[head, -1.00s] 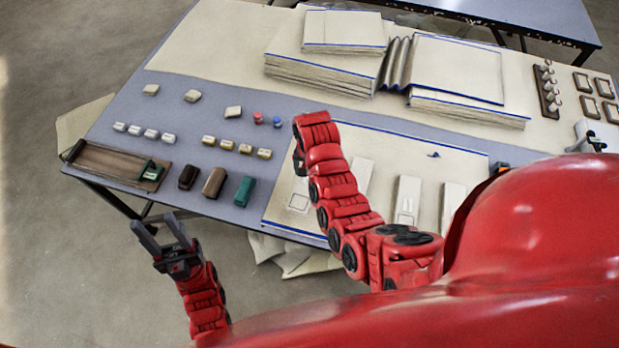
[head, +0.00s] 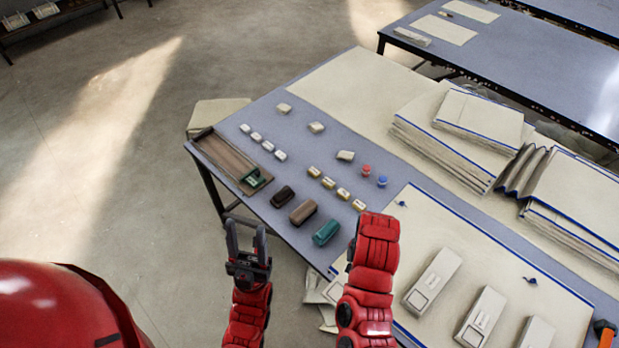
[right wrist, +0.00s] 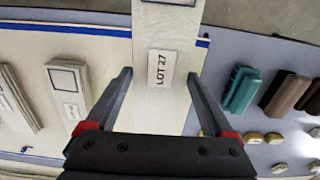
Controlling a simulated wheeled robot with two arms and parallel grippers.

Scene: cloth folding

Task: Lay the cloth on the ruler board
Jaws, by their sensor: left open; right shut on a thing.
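In the head view, a cream sheet with blue edges (head: 440,225) lies on the table and carries pale labelled slabs (head: 433,282). I cannot tell whether this sheet is the task's cloth or its board. My left gripper (head: 247,238) is open and empty, beside the table's near edge. My right arm (head: 370,275) covers the sheet's left end, and its gripper is hidden there. In the right wrist view, my right gripper (right wrist: 160,78) is shut on a long cream piece labelled LOT 27 (right wrist: 168,35), across the sheet's blue edge. Whether the piece is cloth is unclear.
Stacks of blue-edged cream sheets (head: 480,120) stand at the back right. Brown and teal blocks (head: 303,212), small pale pieces and a wooden tray (head: 225,160) are at the left of the table. Pale fabric (head: 322,300) shows below the near edge.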

